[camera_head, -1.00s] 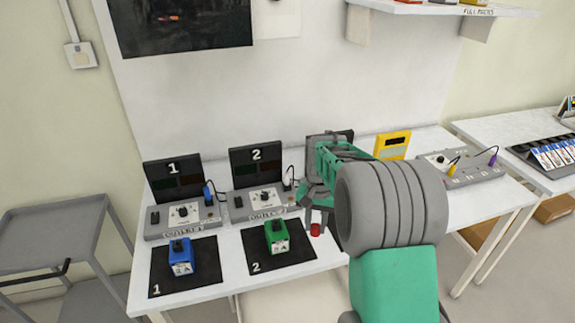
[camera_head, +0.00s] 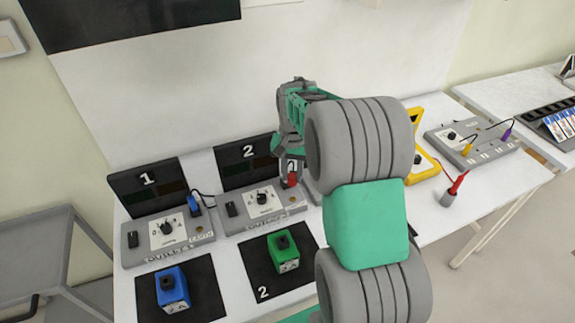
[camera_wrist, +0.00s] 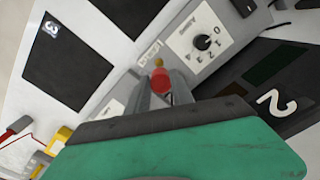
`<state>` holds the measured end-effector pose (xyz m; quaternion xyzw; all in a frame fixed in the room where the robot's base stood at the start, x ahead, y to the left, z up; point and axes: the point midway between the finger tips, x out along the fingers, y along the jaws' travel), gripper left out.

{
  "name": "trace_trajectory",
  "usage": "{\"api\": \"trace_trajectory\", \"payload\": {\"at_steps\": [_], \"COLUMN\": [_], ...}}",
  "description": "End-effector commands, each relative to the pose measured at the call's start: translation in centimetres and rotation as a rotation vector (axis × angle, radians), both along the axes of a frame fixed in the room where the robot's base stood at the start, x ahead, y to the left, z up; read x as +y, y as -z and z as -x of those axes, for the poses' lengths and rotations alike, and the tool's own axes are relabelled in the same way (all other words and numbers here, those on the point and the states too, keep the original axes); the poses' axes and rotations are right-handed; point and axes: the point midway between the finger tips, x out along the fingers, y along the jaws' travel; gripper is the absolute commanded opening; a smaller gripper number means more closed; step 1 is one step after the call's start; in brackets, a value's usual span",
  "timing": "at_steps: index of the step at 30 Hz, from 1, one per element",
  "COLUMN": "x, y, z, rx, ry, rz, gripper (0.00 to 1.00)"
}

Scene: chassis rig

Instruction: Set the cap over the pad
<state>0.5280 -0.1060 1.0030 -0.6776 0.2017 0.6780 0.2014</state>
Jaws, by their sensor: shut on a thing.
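My gripper (camera_head: 291,170) is shut on a small red cap (camera_head: 292,180), held at the right end of the grey unit 2 (camera_head: 255,212). In the wrist view the red cap (camera_wrist: 160,85) sits between the fingertips, with a small brass-coloured tip showing just past it. Whether the cap touches the unit cannot be told.
A green block (camera_head: 284,253) and a blue block (camera_head: 172,289) stand on black mats in front. Unit 1 (camera_head: 165,238) is to the left with a blue plug. Upright black panels stand behind. A yellow meter, a red probe (camera_head: 456,184) and another grey box (camera_head: 470,142) are at right.

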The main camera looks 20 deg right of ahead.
Motion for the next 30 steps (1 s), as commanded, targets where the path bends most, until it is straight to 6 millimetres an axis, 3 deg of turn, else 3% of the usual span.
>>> {"api": "trace_trajectory", "payload": {"at_steps": [15, 30], "x": [0.0, 0.0], "y": [6.2, 6.7], "z": [0.0, 0.0], "rx": [0.001, 0.000], "ry": [0.000, 0.000], "rz": [0.000, 0.000], "gripper": [0.00, 0.00]}}
